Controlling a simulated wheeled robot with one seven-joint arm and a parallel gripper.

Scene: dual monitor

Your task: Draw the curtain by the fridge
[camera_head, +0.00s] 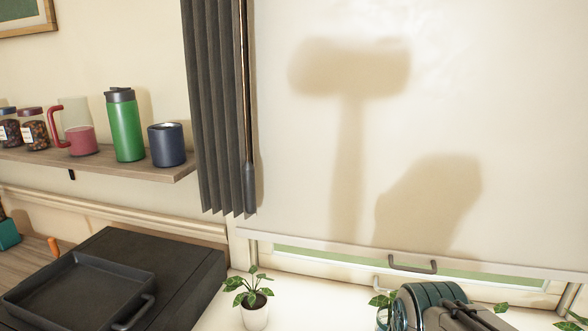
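A dark grey pleated curtain (212,110) hangs bunched in a narrow strip left of the window. A thin rod with a thicker dark grip (249,188) hangs along its right edge. A pale blind (520,130) covers most of the window, with a grey handle (412,266) on its bottom bar. A narrow strip of window shows below that bar. Part of what looks like my arm's end (465,315) enters at the bottom right, below the handle and well away from the grey curtain. Its fingertips are not clear. No fridge is in view.
A wooden shelf (110,163) at left holds jars, a pink mug (82,142), a green bottle (125,125) and a blue cup (167,145). Below are a black pan (75,290) on a dark box and a potted plant (255,313). Large shadows fall on the blind.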

